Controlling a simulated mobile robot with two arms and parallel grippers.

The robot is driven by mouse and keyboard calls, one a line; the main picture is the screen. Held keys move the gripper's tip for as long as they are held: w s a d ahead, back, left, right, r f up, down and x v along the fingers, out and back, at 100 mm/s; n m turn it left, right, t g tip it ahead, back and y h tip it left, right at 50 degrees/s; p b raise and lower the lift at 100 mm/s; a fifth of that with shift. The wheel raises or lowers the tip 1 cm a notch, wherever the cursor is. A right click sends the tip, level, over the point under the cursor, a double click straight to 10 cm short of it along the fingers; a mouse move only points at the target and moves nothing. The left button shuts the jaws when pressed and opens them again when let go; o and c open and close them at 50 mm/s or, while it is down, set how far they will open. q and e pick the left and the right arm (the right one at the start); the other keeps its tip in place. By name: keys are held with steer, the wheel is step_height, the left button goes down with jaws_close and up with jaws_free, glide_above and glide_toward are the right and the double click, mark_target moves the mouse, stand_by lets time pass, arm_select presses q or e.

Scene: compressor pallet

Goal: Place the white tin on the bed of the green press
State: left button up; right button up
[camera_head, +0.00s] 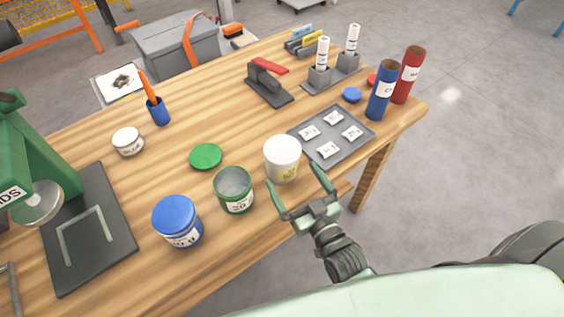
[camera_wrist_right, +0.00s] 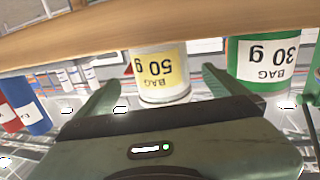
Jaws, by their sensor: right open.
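The white tin (camera_head: 282,158) with a yellow "50 g" label stands upright near the table's front edge; it also shows upside down in the right wrist view (camera_wrist_right: 157,75). My right gripper (camera_head: 298,190) is open at the tin's near side, with its fingers spread to either side in the picture. I see no grip on the tin. The green press (camera_head: 38,150) is at the far left, with a silver round head over its dark flat bed (camera_head: 112,240). The bed has a pale U-shaped outline and looks empty. My left gripper is out of view.
A green open tin (camera_head: 234,190) stands just left of the white tin, and a blue-lidded tin (camera_head: 178,220) lies between it and the press. A grey tray (camera_head: 352,158) with labelled pieces is close on the right. A green lid (camera_head: 205,157) lies behind.

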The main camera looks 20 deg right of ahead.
steer(key=w, duration=0.2)
steer(key=w+p, duration=0.1)
steer(key=w, duration=0.1)
steer(key=w+a, duration=0.1)
steer(key=w, duration=0.1)
steer(key=shift+w+r, duration=0.1)
steer(key=shift+w, duration=0.25)
steer(key=shift+w+a, duration=0.15)
steer(key=shift+w, duration=0.3)
steer(key=c, duration=1.6)
step_height(320, 180, up, 20)
steer(key=p, duration=0.1)
steer(key=s+d+f+h, duration=0.1)
steer(key=s, duration=0.3)
steer(key=s+d+f+m, duration=0.1)
steer(key=s+f, duration=0.1)
steer(key=s, duration=0.3)
steer(key=s+d+f+h, duration=0.1)
steer(key=s+d+f, duration=0.1)
steer(key=s, duration=0.3)
steer(key=shift+s+d+m+h, duration=0.1)
steer(key=shift+s+m+h, duration=0.1)
steer(key=shift+m+h, duration=0.1)
